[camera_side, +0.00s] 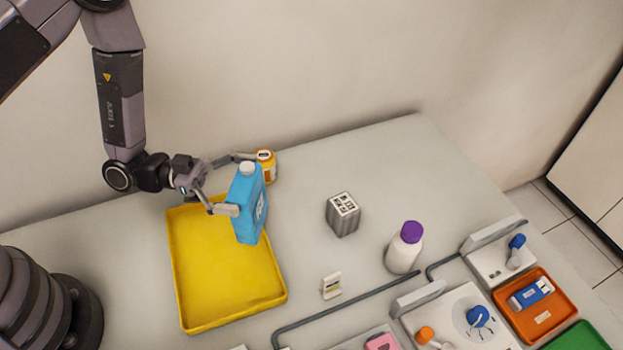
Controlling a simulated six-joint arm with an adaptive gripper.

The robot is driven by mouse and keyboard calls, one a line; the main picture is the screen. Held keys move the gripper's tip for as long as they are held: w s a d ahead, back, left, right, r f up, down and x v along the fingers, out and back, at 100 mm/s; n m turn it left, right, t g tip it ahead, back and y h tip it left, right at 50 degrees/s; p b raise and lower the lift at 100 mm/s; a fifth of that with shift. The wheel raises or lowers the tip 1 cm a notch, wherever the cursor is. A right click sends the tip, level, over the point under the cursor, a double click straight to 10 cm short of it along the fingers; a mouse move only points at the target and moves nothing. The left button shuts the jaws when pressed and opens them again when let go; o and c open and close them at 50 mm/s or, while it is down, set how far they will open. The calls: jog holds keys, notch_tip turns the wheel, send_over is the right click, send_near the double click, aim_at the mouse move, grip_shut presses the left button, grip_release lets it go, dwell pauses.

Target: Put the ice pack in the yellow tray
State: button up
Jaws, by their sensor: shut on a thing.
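The ice pack (247,205) is a blue flat bottle shape with a white cap and a pale label. It is upright, slightly tilted, above the right back part of the yellow tray (205,285). My gripper (237,183) is shut on the ice pack, with one finger in front of it and one behind. The far finger's contact is partly hidden by the pack. The tray's visible floor is empty. The pack's exact height above the tray is hard to tell.
An orange jar (266,165) stands close behind the ice pack. A grey striped box (343,213), a white bottle with purple cap (404,248) and a small cream item (331,285) stand to the right. An orange tray (537,318) and dental units are at lower right.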

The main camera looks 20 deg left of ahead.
aim_at(234, 233)
jog(key=s+m+g, duration=0.1)
jog(key=s, duration=0.1)
jog(key=s+a+m+g, duration=0.1)
jog(key=g, duration=0.1)
jog(key=shift+s+a+f+g, duration=0.1)
jog(key=shift+s+a+g, duration=0.1)
jog(key=shift+s+g, duration=0.15)
jog(key=f, duration=0.3)
jog(key=shift+s+a+f+m, duration=0.1)
jog(key=shift+s+f+m, duration=0.1)
jog(key=shift+f+m, duration=0.1)
jog(key=shift+f, duration=2.1)
jog(key=o, duration=0.9)
jog(key=shift+f, duration=0.2)
jog(key=shift+r, duration=0.1)
